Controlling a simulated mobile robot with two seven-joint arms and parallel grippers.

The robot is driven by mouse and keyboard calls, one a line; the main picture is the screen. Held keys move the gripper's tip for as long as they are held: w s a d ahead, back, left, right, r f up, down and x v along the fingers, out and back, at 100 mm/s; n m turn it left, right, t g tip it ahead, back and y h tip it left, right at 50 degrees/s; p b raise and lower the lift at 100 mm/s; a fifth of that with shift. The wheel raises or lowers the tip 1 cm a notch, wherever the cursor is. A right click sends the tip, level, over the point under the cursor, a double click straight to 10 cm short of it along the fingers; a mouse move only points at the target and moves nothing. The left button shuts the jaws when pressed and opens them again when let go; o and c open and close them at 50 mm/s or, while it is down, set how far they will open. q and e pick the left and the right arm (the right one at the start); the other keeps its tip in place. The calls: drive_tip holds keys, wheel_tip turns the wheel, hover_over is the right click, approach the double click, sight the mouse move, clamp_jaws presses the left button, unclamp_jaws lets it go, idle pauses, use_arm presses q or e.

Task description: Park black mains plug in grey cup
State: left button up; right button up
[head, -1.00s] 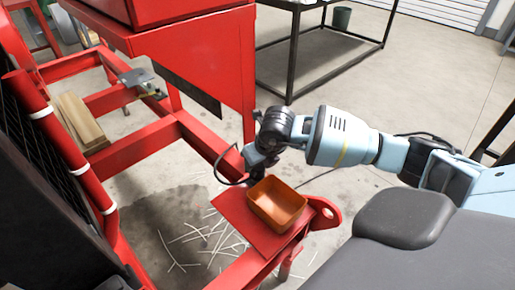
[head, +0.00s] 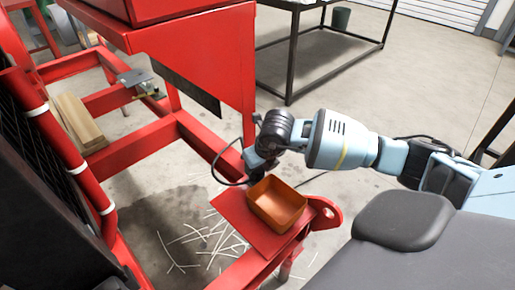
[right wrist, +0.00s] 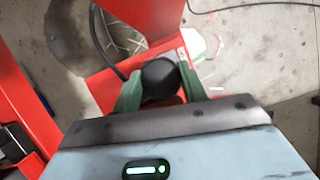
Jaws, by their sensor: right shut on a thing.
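My right gripper (head: 256,174) is low behind the far left corner of an orange-brown open box, at the red frame. In the right wrist view its two green fingers (right wrist: 160,76) are shut on the black mains plug (right wrist: 160,80), whose rounded dark end faces the camera. A black cable runs from the plug up and to the left; it also shows as a dark loop (head: 222,168) in the head view. The plug itself is mostly hidden by the gripper in the head view. I cannot make out a grey cup in either view. My left gripper is not in view.
The orange-brown open box (head: 290,199) sits on a red plate (head: 232,211) of the skid frame. White strips (head: 190,238) litter the floor. Red beams (head: 140,148) and a red cabinet (head: 200,55) stand at the left and back. A wood block (head: 80,122) lies on the frame.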

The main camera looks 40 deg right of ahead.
drive_tip(key=o, duration=1)
drive_tip(key=shift+o, duration=0.9)
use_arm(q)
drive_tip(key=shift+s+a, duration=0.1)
use_arm(e)
drive_tip(key=shift+s+r, duration=0.1)
drive_tip(key=shift+r, duration=0.25)
use_arm(q)
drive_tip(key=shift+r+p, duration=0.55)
drive_tip(key=shift+p, duration=0.05)
use_arm(e)
drive_tip(key=v, duration=0.7)
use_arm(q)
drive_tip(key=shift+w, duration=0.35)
use_arm(e)
drive_tip(key=shift+s, duration=0.1)
